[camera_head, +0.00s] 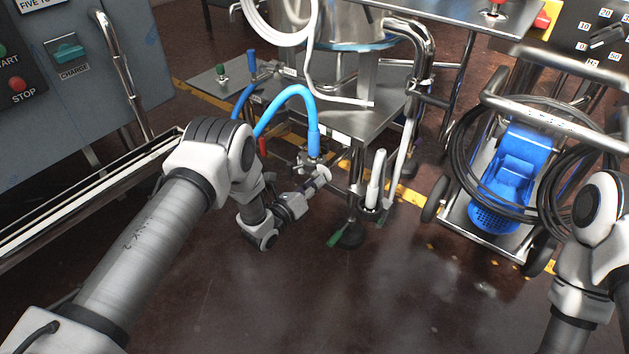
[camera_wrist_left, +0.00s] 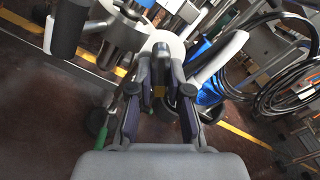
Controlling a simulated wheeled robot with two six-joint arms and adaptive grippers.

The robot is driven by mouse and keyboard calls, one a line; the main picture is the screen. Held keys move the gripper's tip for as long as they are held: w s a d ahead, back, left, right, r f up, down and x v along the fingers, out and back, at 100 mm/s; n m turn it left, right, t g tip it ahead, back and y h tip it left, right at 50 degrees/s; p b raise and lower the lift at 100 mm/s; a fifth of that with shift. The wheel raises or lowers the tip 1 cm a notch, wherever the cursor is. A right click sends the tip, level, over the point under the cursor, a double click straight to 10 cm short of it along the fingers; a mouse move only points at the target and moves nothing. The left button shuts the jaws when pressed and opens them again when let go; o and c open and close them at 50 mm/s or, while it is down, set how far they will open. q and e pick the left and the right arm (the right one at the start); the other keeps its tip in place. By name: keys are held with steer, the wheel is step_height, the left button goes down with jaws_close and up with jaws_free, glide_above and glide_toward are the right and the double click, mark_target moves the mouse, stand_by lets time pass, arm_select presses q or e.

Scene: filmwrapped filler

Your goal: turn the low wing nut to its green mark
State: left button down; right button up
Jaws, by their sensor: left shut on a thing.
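My left gripper (camera_head: 322,176) reaches low beside the machine's frame, just below the end of the blue hose (camera_head: 299,100). In the left wrist view its two fingers (camera_wrist_left: 161,88) are closed around a small dark part with a dull yellow patch. This appears to be the low wing nut (camera_wrist_left: 160,91), mostly hidden by the fingers, so its wing angle cannot be told. A green piece (camera_head: 334,239) shows by the black foot, and green also shows at the lower left in the left wrist view (camera_wrist_left: 101,138). I cannot tell whether either is the nut's mark. My right gripper is out of view.
A steel table (camera_head: 365,122) with bent pipes stands above the gripper. A white upright cylinder (camera_head: 376,178) stands to its right. A cart with a blue unit (camera_head: 508,165) and coiled black hose is farther right. The brown floor in front is clear.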

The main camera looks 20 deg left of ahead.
arm_select(q)
steer(key=shift+m, duration=0.3)
steer(key=c, duration=1.1)
jaws_free()
steer(key=v, duration=1.2)
